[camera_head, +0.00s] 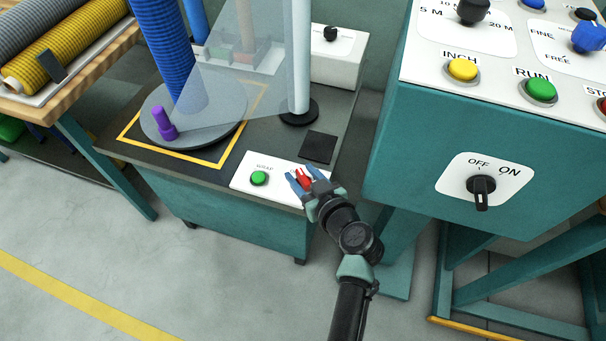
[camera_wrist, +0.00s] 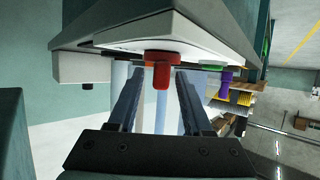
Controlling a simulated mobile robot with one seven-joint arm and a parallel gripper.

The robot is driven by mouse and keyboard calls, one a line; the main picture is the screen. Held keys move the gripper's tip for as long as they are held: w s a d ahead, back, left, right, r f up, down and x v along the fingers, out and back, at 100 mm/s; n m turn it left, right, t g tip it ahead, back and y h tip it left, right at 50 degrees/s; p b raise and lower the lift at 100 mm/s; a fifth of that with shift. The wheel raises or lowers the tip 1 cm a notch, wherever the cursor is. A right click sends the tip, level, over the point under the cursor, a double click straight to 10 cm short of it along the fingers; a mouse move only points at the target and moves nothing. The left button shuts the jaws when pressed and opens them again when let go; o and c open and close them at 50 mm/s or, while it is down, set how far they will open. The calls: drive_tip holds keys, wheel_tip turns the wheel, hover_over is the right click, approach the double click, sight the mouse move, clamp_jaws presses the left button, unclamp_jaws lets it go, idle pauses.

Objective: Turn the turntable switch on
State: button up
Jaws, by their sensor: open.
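The red switch (camera_head: 305,180) sits on the white panel (camera_head: 243,183) at the front of the turntable bench, right of a green button. My gripper (camera_head: 303,176) is open over this panel, its two blue fingers on either side of the red switch. In the wrist view the red switch (camera_wrist: 157,72) shows between the fingertips; I cannot tell whether they touch it. Its label and exact setting are hidden or too small to read. The grey round turntable (camera_head: 222,128) carries a blue roll and a purple peg.
The green button (camera_head: 259,178) is close left of my gripper. A teal control cabinet (camera_head: 400,150) with an OFF/ON black knob (camera_head: 481,186) stands close on the right. A grey post (camera_head: 299,70) rises behind the panel. Floor at front left is clear.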

clamp_jaws()
